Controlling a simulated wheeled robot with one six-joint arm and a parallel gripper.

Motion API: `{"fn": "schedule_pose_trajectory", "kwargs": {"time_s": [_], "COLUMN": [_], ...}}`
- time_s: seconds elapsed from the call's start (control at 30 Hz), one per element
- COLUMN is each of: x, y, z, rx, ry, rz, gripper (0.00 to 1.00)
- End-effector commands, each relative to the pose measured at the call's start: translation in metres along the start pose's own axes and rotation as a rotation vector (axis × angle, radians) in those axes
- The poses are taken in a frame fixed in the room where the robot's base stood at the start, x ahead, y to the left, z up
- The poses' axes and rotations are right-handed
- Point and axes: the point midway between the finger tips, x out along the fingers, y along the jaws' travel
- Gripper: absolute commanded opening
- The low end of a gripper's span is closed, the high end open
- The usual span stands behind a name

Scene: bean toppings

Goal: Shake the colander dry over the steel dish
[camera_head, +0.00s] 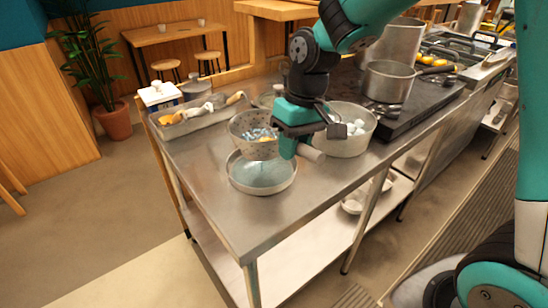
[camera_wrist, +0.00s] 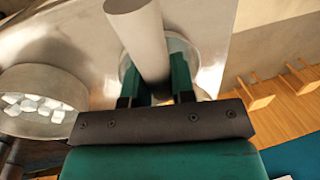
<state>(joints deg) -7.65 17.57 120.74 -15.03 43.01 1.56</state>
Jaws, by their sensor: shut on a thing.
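The colander (camera_head: 240,123) is a grey perforated bowl with blue-and-white bits and a little yellow-orange in it. It is held above the steel dish (camera_head: 262,187), a shallow round dish on the counter with a pale bluish bottom. My gripper (camera_head: 298,150) is shut on the colander's light cylindrical handle (camera_head: 311,154). The handle also shows between the fingers in the wrist view (camera_wrist: 140,35), with part of a round dish rim behind it. The colander's bowl is not clearly seen there. I cannot tell whether it drips.
A wide pot with white cubes (camera_head: 345,148) stands close right of my gripper; it also shows in the wrist view (camera_wrist: 40,75). A tray (camera_head: 205,122) of utensils lies at the back left. A steel pot (camera_head: 388,82) sits on the dark stove. The counter's front (camera_head: 240,215) is clear.

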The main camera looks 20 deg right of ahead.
Motion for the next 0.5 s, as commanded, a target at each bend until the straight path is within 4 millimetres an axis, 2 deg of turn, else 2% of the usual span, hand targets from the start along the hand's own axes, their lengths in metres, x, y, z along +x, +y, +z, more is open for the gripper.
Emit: {"fn": "schedule_pose_trajectory", "kwargs": {"time_s": [0.03, 0.1, 0.13, 0.2, 0.23, 0.27, 0.3, 0.37, 0.4, 0.47, 0.5], "x": [-0.023, 0.016, 0.014, -0.024, -0.013, 0.008, 0.017, -0.018, -0.019, 0.016, 0.018], "y": [-0.004, 0.003, 0.003, -0.004, -0.002, 0.002, 0.003, -0.003, -0.003, 0.003, 0.004], "z": [-0.003, 0.000, -0.002, -0.004, -0.002, 0.000, -0.001, -0.004, -0.003, 0.000, -0.001], "rx": [-0.003, 0.001, -0.001, -0.003, -0.001, 0.002, 0.000, -0.005, -0.002, 0.001, -0.001], "ry": [0.022, -0.001, 0.008, 0.026, 0.012, -0.001, 0.003, 0.028, 0.018, -0.001, 0.007], "rz": [0.003, -0.001, 0.000, 0.003, 0.001, 0.000, -0.001, 0.003, 0.002, -0.001, 0.000], "gripper": [0.00, 0.00, 0.00, 0.00, 0.00, 0.00, 0.00, 0.00, 0.00, 0.00, 0.00]}}
